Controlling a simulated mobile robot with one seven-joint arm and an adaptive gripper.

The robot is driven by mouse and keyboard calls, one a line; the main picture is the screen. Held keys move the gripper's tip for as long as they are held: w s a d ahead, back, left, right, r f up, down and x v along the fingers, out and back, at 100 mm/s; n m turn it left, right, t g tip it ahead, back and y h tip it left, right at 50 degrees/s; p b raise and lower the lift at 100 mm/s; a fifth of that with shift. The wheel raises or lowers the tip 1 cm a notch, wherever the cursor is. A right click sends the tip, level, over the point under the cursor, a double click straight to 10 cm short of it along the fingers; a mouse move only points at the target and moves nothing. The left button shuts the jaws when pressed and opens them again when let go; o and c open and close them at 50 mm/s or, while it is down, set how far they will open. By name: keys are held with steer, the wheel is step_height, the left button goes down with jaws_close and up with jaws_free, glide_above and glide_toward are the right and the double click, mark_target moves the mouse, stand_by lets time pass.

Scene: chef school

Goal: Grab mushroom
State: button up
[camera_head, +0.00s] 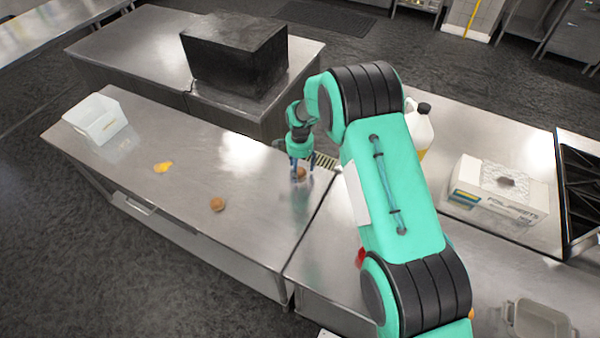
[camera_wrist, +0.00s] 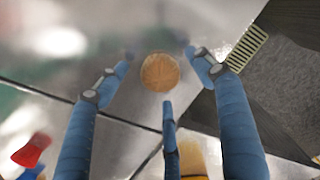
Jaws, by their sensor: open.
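A small round brown thing, which looks like the mushroom, sits on the steel counter beneath my gripper (camera_head: 300,178). In the head view the mushroom (camera_head: 300,173) shows between the blue fingers. In the wrist view the mushroom (camera_wrist: 160,72) lies between the spread fingertips of my gripper (camera_wrist: 158,62), with bare counter showing around it. A third finger points at it from below in that view. The fingers are open and I see no contact. A similar round brown piece (camera_head: 217,204) lies farther left on the counter (camera_head: 190,245).
A white bin (camera_head: 96,119) stands at the counter's left end, with a yellow-orange piece (camera_head: 163,167) near it. A black box (camera_head: 235,55) sits on the counter behind. A jug (camera_head: 419,128) and a white carton (camera_head: 497,190) stand right of my arm. A slotted brush-like thing (camera_wrist: 247,48) lies beside my gripper.

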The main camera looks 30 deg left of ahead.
steer(key=shift+f, duration=0.6)
steer(key=c, duration=1.2)
